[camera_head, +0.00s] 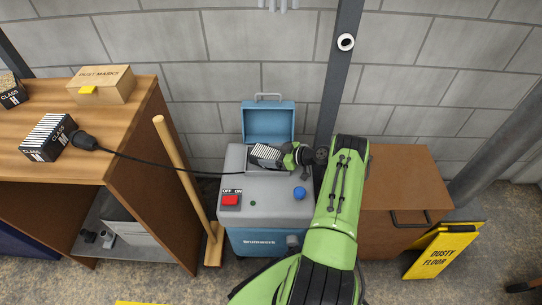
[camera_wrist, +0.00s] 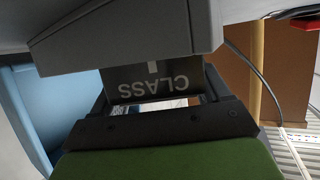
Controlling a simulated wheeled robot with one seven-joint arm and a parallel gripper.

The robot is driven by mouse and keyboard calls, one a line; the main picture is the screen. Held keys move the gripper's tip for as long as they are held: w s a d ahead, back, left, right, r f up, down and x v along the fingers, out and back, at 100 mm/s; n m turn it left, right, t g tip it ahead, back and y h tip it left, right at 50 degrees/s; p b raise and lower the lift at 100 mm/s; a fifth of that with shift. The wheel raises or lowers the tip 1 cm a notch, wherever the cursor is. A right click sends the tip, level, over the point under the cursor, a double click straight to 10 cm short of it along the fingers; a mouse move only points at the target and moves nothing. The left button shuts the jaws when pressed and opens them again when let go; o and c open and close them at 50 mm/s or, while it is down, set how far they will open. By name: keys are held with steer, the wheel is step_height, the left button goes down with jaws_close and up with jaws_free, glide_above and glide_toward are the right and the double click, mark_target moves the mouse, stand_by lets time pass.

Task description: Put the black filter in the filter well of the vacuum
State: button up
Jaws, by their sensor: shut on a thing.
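The vacuum (camera_head: 262,207) has a grey top and blue body, with its blue lid (camera_head: 269,122) standing open at the back. My gripper (camera_head: 284,156) is shut on a black filter (camera_head: 263,154) with pale pleats, over the rear of the grey top, just in front of the lid. In the wrist view the held filter (camera_wrist: 155,83) shows an upside-down "CLASS" label, and a grey part covers some of it.
Another filter (camera_head: 48,137), a dust masks box (camera_head: 102,84) and a black plug-like end of a cable (camera_head: 84,140) lie on the wooden bench (camera_head: 120,118). The cable runs across to the vacuum. A wooden handle (camera_head: 182,176) leans left; a brown cabinet (camera_head: 408,185) stands right.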

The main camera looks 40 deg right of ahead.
steer(key=o, duration=1.1)
steer(key=shift+f, duration=0.15)
